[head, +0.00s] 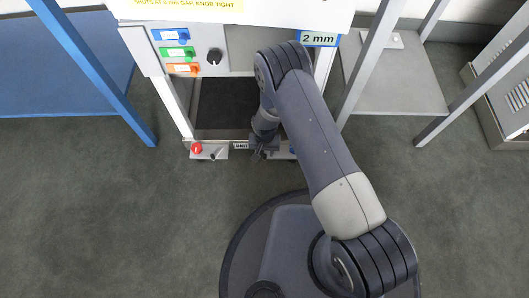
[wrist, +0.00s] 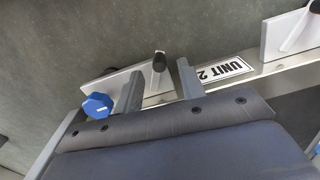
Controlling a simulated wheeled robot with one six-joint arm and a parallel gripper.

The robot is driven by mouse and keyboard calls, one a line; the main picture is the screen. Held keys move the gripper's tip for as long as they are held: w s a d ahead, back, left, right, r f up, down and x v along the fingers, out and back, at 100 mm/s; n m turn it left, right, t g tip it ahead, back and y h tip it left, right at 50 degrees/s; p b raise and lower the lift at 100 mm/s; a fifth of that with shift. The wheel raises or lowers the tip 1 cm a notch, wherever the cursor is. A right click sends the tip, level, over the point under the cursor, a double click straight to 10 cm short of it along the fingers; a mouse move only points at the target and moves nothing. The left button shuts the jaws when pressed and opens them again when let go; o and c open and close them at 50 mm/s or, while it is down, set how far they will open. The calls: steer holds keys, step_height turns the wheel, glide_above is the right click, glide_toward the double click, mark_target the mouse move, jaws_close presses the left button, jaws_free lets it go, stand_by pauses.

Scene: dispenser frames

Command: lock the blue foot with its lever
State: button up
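The blue foot shows in the wrist view as a blue knob (wrist: 97,106) by a pale plate (wrist: 108,84). In the head view my arm mostly hides it. Its lever, with a black tip (wrist: 159,62), stands at the plate's end near the UNIT 2 label (wrist: 222,70). My gripper (wrist: 160,72) is open, and its two fingers appear on either side of the black tip. Whether a finger touches the lever is unclear. In the head view my gripper (head: 261,154) is low at the frame's front edge.
A red foot (head: 196,148) with its own lever (head: 213,155) is at the frame's left front corner. A blue table (head: 60,80) stands left and a grey shelf unit (head: 395,82) right. The dark floor (head: 120,220) in front is clear.

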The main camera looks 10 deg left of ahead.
mark_target(265, 155)
step_height(265, 155, up, 8)
steer(key=p, duration=0.2)
steer(key=shift+f, duration=0.2)
step_height(265, 155, down, 11)
steer(key=b, duration=0.4)
steer(key=shift+f, duration=0.15)
steer(key=shift+d+r+p, duration=0.1)
steer(key=shift+r+p, duration=0.25)
steer(key=shift+s+d+f+n+p, duration=0.1)
steer(key=shift+d+n+p, duration=0.35)
steer(key=shift+n, duration=0.45)
steer(key=shift+a+f, duration=0.1)
steer(key=shift+a, duration=0.05)
